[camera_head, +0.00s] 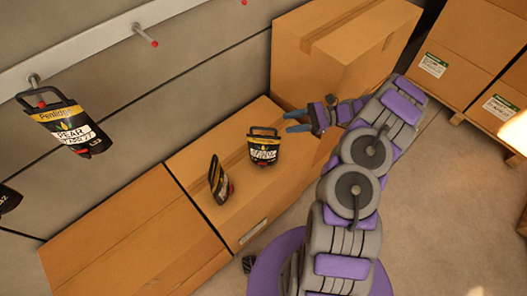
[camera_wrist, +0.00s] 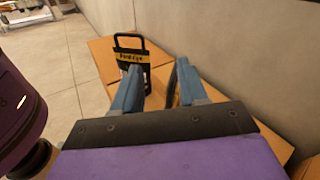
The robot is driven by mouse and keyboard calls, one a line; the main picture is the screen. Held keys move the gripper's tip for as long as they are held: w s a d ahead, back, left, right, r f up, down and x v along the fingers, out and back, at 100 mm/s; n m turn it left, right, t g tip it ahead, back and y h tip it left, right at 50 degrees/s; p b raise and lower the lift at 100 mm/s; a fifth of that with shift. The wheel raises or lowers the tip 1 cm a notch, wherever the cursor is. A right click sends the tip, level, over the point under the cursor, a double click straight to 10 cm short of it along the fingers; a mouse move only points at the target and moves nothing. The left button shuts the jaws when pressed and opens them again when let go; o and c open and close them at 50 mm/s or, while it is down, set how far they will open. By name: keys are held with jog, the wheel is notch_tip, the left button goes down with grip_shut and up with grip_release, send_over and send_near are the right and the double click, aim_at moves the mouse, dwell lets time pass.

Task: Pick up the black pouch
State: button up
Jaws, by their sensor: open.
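One black pouch (camera_head: 264,148) with a yellow band and a handle stands upright on a cardboard box. A second black pouch (camera_head: 218,182) stands to its left, seen nearly edge-on. My gripper (camera_head: 288,121) is open and empty, its blue fingers pointing left, to the upper right of the first pouch in the head view. In the wrist view, a pouch (camera_wrist: 132,54) shows beyond my left finger, which hides its lower part. A dark, narrow shape shows between the fingers (camera_wrist: 158,66); I cannot tell for sure whether it is the other pouch.
A similar pouch (camera_head: 68,125) hangs from a wall rail (camera_head: 95,40) with several hooks. The pouches stand on a low cardboard box (camera_head: 190,155) by the wall. A taller box (camera_head: 345,50) stands behind my gripper. More boxes (camera_head: 465,50) stand upper right. Floor at the right (camera_head: 450,200) is clear.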

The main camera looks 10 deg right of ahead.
jog(key=s+d+f+m+t, duration=0.2)
jog(key=d+f+m+t, duration=0.3)
jog(key=d+f, duration=0.5)
jog(key=b, duration=0.2)
send_near(268, 142)
jog(key=w+a+r, duration=0.2)
jog(key=w+a, duration=0.1)
jog(key=a, duration=0.1)
jog(key=shift+s+r+b+x, duration=0.1)
jog(key=shift+s+b+x, duration=0.05)
jog(key=shift+x, duration=0.75)
jog(key=shift+s+r+b+x, duration=0.1)
jog(key=shift+s+x, duration=0.05)
jog(key=shift+x, duration=0.8)
jog(key=shift+s+b+x, duration=0.15)
jog(key=shift+s+x, duration=0.05)
jog(key=shift+x, duration=0.7)
jog(key=shift+a, duration=0.15)
jog(key=shift+c, duration=0.3)
grip_shut()
